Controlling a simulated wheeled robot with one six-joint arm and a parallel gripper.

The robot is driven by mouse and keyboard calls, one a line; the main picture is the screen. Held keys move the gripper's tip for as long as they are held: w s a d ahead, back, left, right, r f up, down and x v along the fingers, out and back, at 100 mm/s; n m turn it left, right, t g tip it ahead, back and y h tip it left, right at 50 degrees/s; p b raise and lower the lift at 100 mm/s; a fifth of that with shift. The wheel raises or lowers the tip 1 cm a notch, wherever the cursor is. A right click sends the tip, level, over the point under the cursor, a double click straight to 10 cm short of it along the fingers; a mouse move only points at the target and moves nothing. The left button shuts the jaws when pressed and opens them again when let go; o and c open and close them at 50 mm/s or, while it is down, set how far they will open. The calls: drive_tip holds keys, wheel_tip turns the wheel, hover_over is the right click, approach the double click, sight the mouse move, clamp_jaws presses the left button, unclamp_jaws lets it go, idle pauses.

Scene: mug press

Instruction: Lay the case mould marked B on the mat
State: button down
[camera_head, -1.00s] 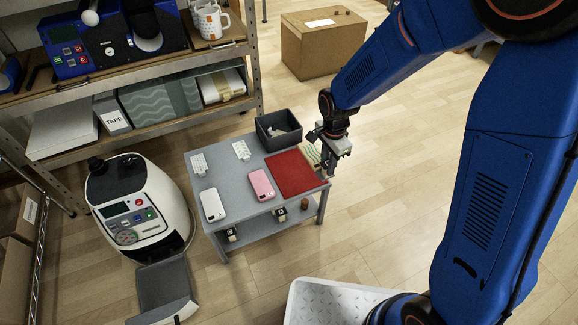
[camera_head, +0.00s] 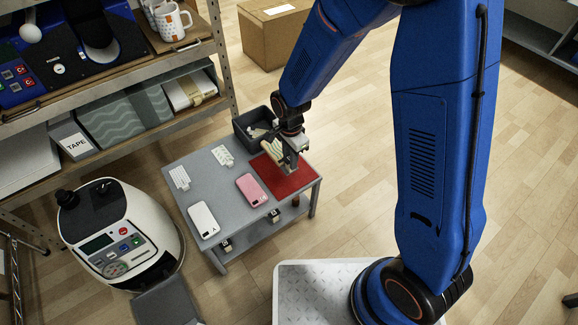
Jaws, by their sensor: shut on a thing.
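The red mat (camera_head: 287,183) lies on the right part of the grey table. My gripper (camera_head: 287,166) is over its far part, shut on a thin cream piece with green stripes (camera_head: 272,149). The piece is tilted; I cannot tell whether it touches the mat, and my gripper hides part of it. A white phone-shaped piece (camera_head: 203,219) and a pink one (camera_head: 252,190) lie on the table, left of the mat. Small labelled blocks sit below the tabletop's front edge (camera_head: 226,246) (camera_head: 274,215). Their marks are too small to read, so I cannot tell which thing is marked B.
A dark grey bin (camera_head: 244,133) stands at the table's far edge, close to my gripper. Two white cards (camera_head: 180,178) (camera_head: 222,156) lie on the table's left. A white press machine (camera_head: 112,235) stands left of the table. Shelving (camera_head: 190,113) rises behind.

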drive_tip(key=shift+f, duration=2.15)
drive_tip(key=shift+f, duration=0.15)
drive_tip(key=c, duration=1.5)
unclamp_jaws()
drive_tip(key=shift+c, duration=0.2)
